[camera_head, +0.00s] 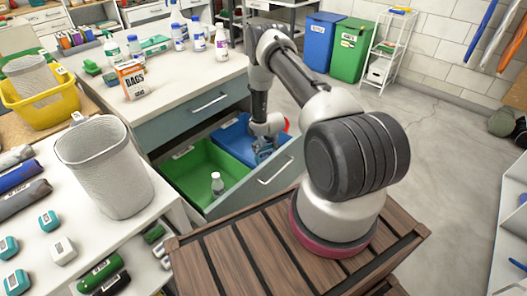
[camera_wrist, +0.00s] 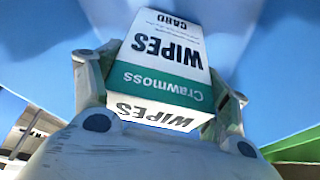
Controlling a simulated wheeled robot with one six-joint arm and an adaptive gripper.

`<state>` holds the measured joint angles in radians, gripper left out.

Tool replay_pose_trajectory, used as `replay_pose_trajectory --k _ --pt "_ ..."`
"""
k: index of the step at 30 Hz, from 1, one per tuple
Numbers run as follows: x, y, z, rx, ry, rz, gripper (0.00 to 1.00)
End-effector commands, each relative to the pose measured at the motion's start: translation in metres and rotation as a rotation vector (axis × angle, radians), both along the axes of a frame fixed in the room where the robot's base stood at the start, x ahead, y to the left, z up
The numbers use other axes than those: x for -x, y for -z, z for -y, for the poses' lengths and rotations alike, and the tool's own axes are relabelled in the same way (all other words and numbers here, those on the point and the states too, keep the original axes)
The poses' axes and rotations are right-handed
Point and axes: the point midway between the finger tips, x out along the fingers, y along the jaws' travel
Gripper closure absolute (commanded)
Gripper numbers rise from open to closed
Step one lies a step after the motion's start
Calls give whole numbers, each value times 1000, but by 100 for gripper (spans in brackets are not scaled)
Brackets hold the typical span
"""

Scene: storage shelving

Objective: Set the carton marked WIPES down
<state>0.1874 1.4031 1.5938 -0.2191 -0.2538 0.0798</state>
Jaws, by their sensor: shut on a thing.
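The carton marked WIPES (camera_wrist: 165,50) is white with a dark green band reading Crawmoss. It fills the middle of the wrist view, its lettering upside down. My gripper (camera_wrist: 158,88) is shut on it, one finger on each side. In the head view my gripper (camera_head: 264,150) reaches down into the blue bin (camera_head: 230,130) of the open drawer. The carton is hidden there behind my arm. Blue surfaces surround the carton in the wrist view. I cannot tell whether its underside touches the bin floor.
The green bin (camera_head: 190,165) beside the blue one holds a small bottle (camera_head: 217,184). The drawer front (camera_head: 275,175) stands out towards me. A box marked RAGS (camera_head: 133,80) and several bottles stand on the counter above. A wire-mesh basket (camera_head: 105,170) stands at left.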

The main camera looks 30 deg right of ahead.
Motion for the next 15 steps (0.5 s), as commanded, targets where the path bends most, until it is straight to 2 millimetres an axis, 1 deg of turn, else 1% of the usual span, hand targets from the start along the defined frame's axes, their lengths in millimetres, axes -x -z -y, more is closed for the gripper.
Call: replay_pose_trajectory --k 1,3,13,14,15 --pt "1 9 0 0 0 -1 41" --pt "0 14 0 0 0 0 41" --pt "0 17 0 0 0 -1 41" --pt "0 17 0 0 0 -1 23" --pt "0 17 0 0 0 0 16"
